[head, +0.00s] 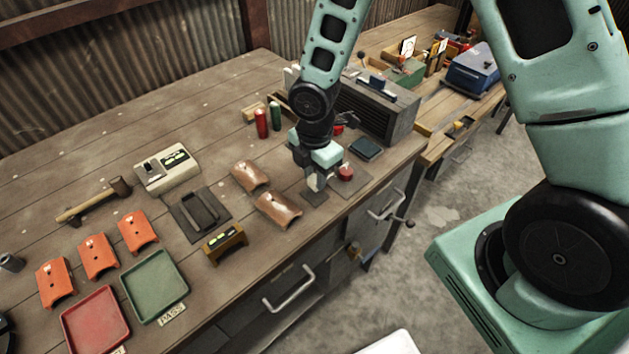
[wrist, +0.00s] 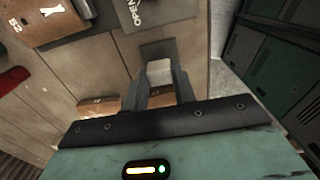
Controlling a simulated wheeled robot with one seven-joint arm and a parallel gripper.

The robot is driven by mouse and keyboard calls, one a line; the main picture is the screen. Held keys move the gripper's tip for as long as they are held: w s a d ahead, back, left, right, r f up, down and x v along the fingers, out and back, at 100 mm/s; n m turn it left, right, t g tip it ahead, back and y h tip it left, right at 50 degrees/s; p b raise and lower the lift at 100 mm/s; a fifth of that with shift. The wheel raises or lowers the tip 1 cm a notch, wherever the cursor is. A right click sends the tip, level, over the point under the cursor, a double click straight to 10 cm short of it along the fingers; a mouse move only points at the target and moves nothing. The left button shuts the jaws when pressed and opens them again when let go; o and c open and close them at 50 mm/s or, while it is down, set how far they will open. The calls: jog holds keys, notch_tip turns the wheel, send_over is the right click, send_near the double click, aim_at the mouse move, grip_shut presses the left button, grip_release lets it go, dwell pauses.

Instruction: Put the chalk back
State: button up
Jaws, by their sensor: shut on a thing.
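My gripper (head: 315,185) is low over the bench near its front edge. In the wrist view its fingers (wrist: 160,82) are shut on a pale grey-white block, which appears to be the chalk (wrist: 159,70). The chalk is mostly hidden by the fingers in the head view. A small dark square pad (head: 315,199) lies on the bench directly under or just beside the fingertips; it also shows behind the chalk in the wrist view (wrist: 158,47). I cannot tell whether the chalk touches the pad.
A red button (head: 346,172) on a dark plate stands close right of my gripper. Two brown curved parts (head: 278,210) lie close left. Red and green cylinders (head: 262,124) stand behind. A green tray (head: 155,286) and red tray (head: 95,319) lie at front left.

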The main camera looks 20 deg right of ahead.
aim_at(315, 184)
jog(key=shift+f, duration=1.4)
jog(key=shift+f, duration=0.2)
jog(key=o, duration=0.9)
jog(key=shift+r, duration=0.15)
